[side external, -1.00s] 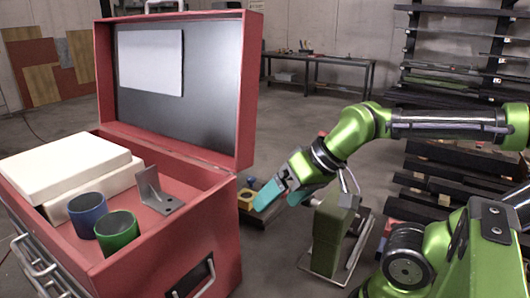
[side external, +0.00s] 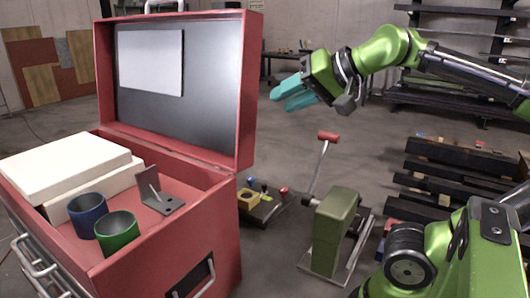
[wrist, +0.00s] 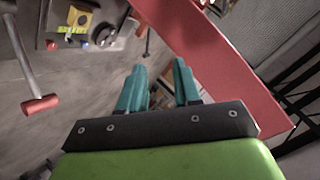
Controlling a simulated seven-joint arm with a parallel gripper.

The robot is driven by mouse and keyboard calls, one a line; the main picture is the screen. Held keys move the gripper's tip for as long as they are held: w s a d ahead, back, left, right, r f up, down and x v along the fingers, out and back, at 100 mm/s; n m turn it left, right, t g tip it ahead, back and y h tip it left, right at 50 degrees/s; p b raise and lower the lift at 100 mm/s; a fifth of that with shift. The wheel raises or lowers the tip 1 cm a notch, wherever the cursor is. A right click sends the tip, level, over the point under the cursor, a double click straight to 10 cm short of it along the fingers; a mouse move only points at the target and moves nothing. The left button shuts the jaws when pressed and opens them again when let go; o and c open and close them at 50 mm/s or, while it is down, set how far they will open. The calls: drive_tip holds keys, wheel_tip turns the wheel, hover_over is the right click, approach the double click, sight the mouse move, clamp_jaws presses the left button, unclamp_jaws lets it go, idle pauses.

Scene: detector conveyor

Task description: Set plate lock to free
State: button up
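I cannot tell for sure which part is the plate lock. A lever with a red grip (side external: 328,137) stands tilted on a green block-shaped device (side external: 333,235); the red grip also shows in the wrist view (wrist: 40,104). A dark board (side external: 262,212) behind it carries a yellow block (side external: 249,200), a yellow-green piece (side external: 265,195) and a red knob (side external: 283,191). My gripper (side external: 278,100) is raised above and behind these, beside the toolbox lid, and touches none of them. In the wrist view its teal fingers (wrist: 158,85) are apart with nothing between them.
The red toolbox (side external: 220,230) stands open at left, its lid (side external: 215,90) upright near my gripper. Its tray holds white blocks (side external: 65,165), a blue cup (side external: 87,215), a green cup (side external: 117,232) and an angle bracket (side external: 160,203). Pallets (side external: 450,165) stand at right.

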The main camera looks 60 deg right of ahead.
drive_tip(key=d+r+m+t+h, duration=0.1)
drive_tip(key=d+r+m+h, duration=0.1)
drive_tip(key=d+r, duration=0.35)
drive_tip(key=n+g+h, duration=0.1)
drive_tip(key=n+g, duration=0.3)
drive_tip(key=g, duration=0.5)
hover_over(265, 185)
drive_tip(key=s+a, duration=0.4)
drive_tip(key=s, duration=0.2)
wheel_tip(265, 185, down, 28)
drive_tip(key=x, duration=1.6)
drive_tip(key=shift+w+d+f, duration=0.15)
drive_tip(key=shift+f, duration=0.05)
clamp_jaws()
